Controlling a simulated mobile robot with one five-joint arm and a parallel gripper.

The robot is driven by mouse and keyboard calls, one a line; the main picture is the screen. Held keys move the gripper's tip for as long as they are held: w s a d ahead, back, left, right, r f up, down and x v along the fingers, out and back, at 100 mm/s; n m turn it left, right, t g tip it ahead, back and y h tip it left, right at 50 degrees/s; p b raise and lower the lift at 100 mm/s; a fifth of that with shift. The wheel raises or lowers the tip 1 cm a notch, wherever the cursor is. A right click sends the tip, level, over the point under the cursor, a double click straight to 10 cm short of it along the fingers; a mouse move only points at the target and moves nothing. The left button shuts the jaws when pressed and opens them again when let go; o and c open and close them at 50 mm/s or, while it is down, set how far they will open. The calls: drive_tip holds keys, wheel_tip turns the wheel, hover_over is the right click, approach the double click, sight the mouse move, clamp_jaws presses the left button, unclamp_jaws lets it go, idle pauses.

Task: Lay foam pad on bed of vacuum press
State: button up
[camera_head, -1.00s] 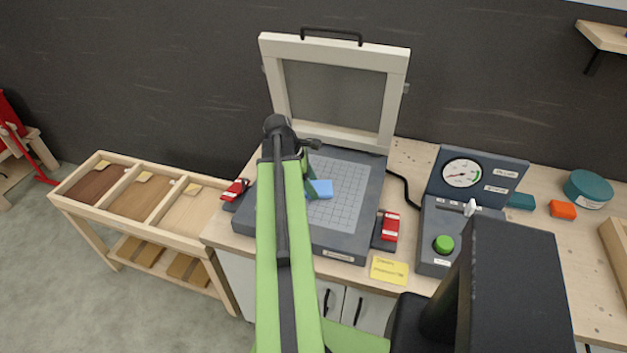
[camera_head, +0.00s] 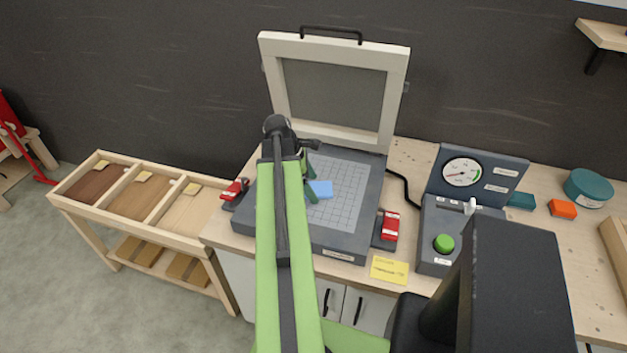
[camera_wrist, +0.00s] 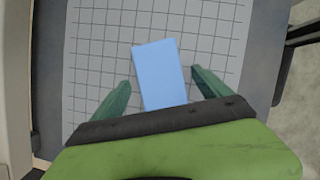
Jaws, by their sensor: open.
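The foam pad (camera_wrist: 160,74) is a light blue rectangle lying on the gridded bed of the vacuum press (camera_wrist: 100,30). In the head view the pad (camera_head: 321,189) rests near the middle of the grey bed (camera_head: 345,215), partly hidden by my arm. The press lid (camera_head: 335,95), a pale frame with a grey sheet, stands raised behind the bed. My gripper (camera_wrist: 160,95) is open, with one green finger on each side of the pad's near part and a gap on both sides. In the head view my arm covers much of the gripper.
Red clamps (camera_head: 390,226) sit at the left and right of the press. A gauge box (camera_head: 462,172) with a green button stands to its right, near a yellow note (camera_head: 389,269). A wooden rack (camera_head: 140,195) stands left of the bench.

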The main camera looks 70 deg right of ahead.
drive_tip(key=shift+r, duration=0.1)
drive_tip(key=p+v, duration=1.6)
drive_tip(key=v, duration=0.1)
drive_tip(key=shift+w, duration=0.1)
